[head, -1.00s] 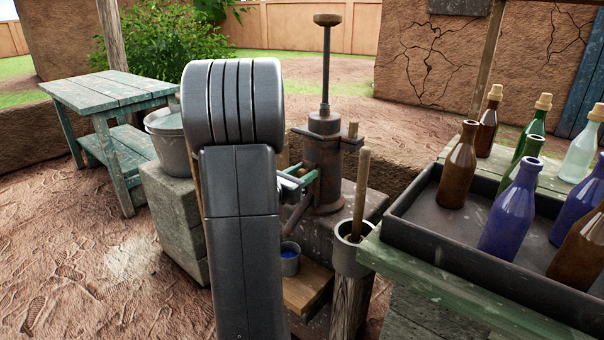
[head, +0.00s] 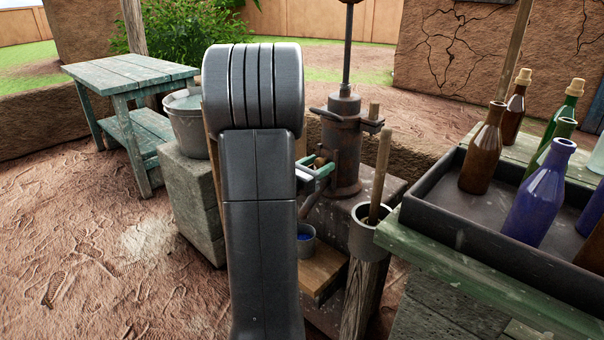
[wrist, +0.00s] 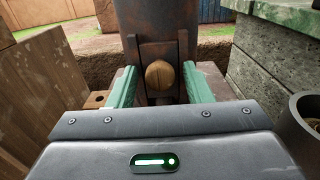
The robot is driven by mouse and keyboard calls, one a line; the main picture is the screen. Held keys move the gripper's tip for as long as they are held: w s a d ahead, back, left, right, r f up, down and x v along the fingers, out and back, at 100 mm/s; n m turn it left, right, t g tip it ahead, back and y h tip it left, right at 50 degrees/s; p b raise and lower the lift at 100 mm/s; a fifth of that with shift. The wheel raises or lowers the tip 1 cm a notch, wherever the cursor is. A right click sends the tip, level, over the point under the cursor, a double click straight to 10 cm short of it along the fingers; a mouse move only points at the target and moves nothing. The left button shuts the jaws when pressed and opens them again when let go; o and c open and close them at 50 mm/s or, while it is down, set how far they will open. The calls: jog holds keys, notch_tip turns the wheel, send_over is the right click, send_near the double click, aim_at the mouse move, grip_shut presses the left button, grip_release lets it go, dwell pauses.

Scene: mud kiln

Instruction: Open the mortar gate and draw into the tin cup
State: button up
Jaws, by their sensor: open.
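The rusty iron mortar cylinder (head: 346,155) stands upright on a block. In the wrist view, its gate (wrist: 159,52) is a dark plate in a frame, with a round wooden knob (wrist: 159,75) on its front. My gripper (head: 318,172) is open; in the wrist view its two green fingers (wrist: 160,88) stand on either side of the knob, with a gap to it on both sides. The tin cup (head: 306,246), blue inside, sits on a low wooden ledge (head: 322,275) below the gripper, partly hidden by my arm. It does not show in the wrist view.
A round holder (head: 364,240) with a wooden stick (head: 381,175) stands on a post close right of the cylinder. A tray (head: 490,235) of glass bottles rests on the bench at right. A bucket (head: 188,125) on stone blocks and a green table (head: 130,72) stand left.

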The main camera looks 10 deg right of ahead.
jog(key=p+v, duration=0.2)
jog(key=v, duration=1.1)
jog(key=shift+d, duration=0.15)
jog(key=b+x, duration=0.2)
jog(key=x, duration=1.1)
jog(key=shift+w+d, duration=0.25)
